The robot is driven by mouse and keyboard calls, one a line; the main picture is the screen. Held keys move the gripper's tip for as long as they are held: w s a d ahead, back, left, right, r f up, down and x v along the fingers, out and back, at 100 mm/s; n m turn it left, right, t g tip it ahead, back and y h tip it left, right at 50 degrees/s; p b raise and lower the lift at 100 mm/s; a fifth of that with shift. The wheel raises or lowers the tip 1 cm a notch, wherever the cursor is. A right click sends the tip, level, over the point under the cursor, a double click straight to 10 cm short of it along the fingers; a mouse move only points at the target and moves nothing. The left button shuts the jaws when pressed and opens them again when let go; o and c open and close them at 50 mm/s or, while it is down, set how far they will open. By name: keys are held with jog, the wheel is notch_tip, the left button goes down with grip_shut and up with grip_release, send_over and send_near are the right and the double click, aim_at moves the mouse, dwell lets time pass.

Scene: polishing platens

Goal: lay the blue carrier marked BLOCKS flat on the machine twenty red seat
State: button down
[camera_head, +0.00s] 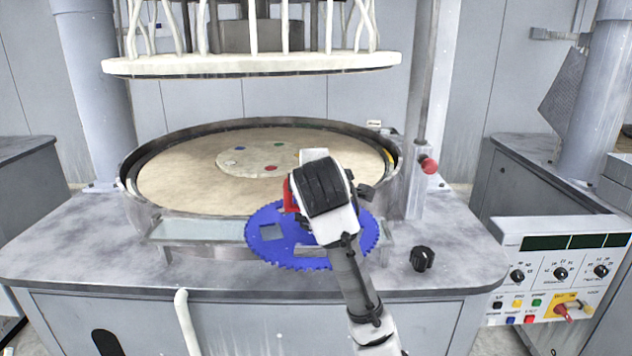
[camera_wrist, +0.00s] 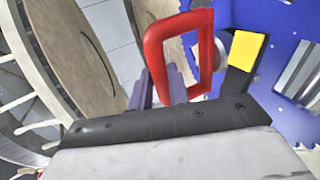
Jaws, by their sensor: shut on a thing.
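The blue carrier (camera_head: 264,232) is a toothed disc with rectangular cut-outs. It hangs over the front rim of the machine, partly hidden by my gripper (camera_head: 322,192). Its lettering cannot be read. In the wrist view the carrier (camera_wrist: 262,85) is at the right, and my gripper's fingers (camera_wrist: 162,85) are at a red loop handle (camera_wrist: 205,50). My gripper is shut, seemingly on this handle, with the carrier below. The round tan platen (camera_head: 175,180) lies behind the carrier. A small red dot (camera_head: 270,168) marks the front of its central disc (camera_head: 250,159).
Blue (camera_head: 240,148) and green (camera_head: 281,147) dots also mark the central disc. A white upper plate (camera_head: 250,64) hangs above the platen. A post with a red knob (camera_head: 429,165) stands at right, near a black knob (camera_head: 422,259). A control panel (camera_head: 560,270) is farther right.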

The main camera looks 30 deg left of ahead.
jog(key=shift+w+a+p, duration=1.2)
jog(key=shift+w+a, duration=7.65)
jog(key=shift+a, duration=1.7)
notch_tip(320, 180, down, 6)
jog(key=w+a, duration=0.2)
jog(key=shift+a+r, duration=0.15)
jog(key=shift+f, duration=0.4)
jog(key=c, duration=1.3)
grip_release()
jog(key=shift+o, duration=0.2)
jog(key=b+v, duration=0.6)
jog(key=v, duration=0.7)
jog(key=shift+s+d, duration=0.25)
jog(key=shift+d, duration=0.1)
